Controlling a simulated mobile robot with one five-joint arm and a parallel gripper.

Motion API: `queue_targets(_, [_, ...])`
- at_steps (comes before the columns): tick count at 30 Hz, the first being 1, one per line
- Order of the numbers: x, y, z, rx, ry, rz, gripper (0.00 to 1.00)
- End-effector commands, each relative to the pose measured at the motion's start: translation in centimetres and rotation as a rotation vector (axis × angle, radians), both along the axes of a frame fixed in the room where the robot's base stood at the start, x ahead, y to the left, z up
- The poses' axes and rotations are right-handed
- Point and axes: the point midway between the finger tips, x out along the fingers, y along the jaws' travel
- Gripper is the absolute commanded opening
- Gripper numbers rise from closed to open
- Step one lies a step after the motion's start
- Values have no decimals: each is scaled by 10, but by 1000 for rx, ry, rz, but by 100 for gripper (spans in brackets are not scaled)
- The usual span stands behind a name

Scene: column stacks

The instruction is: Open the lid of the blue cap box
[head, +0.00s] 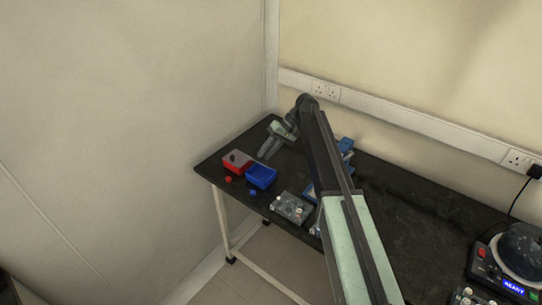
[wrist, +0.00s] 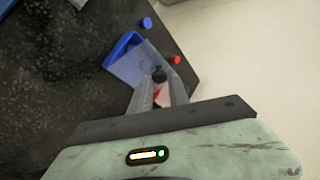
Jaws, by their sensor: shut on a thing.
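The blue cap box (head: 262,177) stands on the black table in the head view, beside a red box (head: 238,167). Its top looks uncovered there. A greyish cover with a dark knob (head: 234,157) shows over the red box. My gripper (head: 265,154) reaches down just behind the boxes. In the wrist view, my gripper (wrist: 159,74) is shut on a dark knob (wrist: 159,76), with red showing below it. A grey see-through sheet lies beside the fingers, across the blue box (wrist: 119,49). I cannot tell whether the sheet is its lid.
A red cap (head: 228,179) and a blue cap (head: 253,193) lie near the table's front edge. A grey tray (head: 291,208) with small parts stands to the right. My arm hides part of the table. A wall bounds the left side.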

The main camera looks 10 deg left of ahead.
Motion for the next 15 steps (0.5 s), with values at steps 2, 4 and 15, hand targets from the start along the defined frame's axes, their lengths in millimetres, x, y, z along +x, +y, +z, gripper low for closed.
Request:
queue_targets(2, [-2,-3,-4,-5,19,3,0])
queue_targets(4, [-4,0,-4,2,33,10,0])
queue_targets(15, [-9,7,-2,13,53,23,0])
